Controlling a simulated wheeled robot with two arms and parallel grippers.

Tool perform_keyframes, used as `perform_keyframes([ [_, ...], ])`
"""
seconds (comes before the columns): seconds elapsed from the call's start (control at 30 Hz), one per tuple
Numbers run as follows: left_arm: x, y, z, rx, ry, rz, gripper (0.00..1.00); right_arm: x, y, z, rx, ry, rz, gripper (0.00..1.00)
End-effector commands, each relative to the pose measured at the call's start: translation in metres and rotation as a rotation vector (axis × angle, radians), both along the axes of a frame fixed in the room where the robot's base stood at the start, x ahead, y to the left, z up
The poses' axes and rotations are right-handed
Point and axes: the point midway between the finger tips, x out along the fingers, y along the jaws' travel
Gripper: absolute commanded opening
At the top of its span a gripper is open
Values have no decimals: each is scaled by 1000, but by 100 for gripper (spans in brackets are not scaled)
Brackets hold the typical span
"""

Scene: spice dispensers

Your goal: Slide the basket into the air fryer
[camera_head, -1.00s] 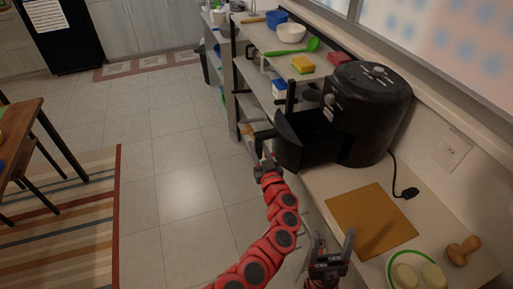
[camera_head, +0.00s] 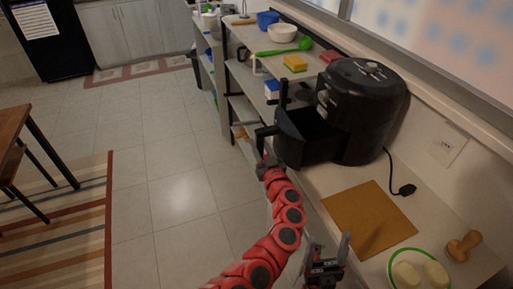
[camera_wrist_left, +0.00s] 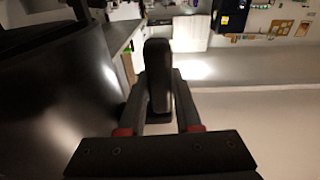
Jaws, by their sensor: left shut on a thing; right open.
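The black air fryer (camera_head: 372,112) stands on the counter. Its black basket (camera_head: 297,150) is partly pulled out of the front toward the left, and its open top shows. The basket also fills the left of the left wrist view (camera_wrist_left: 55,95). My left gripper (camera_head: 267,163) is shut on the basket handle (camera_wrist_left: 158,72), which stands between its two fingers in the left wrist view. My right gripper (camera_head: 328,248) is open and empty, near the counter's front edge. The rear of the basket is hidden inside the fryer.
A brown mat (camera_head: 368,220) lies on the counter before the fryer, with a green-rimmed plate (camera_head: 418,272) and a wooden stamp-like tool (camera_head: 464,246) to its right. A cable (camera_head: 398,180) trails beside the fryer. A sponge (camera_head: 294,63) and green spoon (camera_head: 285,49) lie behind.

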Motion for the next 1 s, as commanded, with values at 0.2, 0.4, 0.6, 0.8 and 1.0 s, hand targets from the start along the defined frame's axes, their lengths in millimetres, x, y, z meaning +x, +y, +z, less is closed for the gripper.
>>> perform_keyframes([
  [0.2, 2, -5, 1, -2, -6, -4, 0, 0, 0, -8, 0, 0, 0, 70],
  [0.4, 4, -10, 0, -4, -5, -4, 0, 0, 0, -14, 0, 0, 0, 70],
  [0.6, 5, -14, 1, -4, -8, -4, 0, 0, 0, -20, 0, 0, 0, 70],
  [0.8, 7, -17, 0, -4, -5, -1, 0, 0, 0, -25, 0, 0, 0, 70],
  [1.0, 8, -22, 1, -3, -7, -2, 0, 0, 0, -31, 0, 0, 0, 70],
])
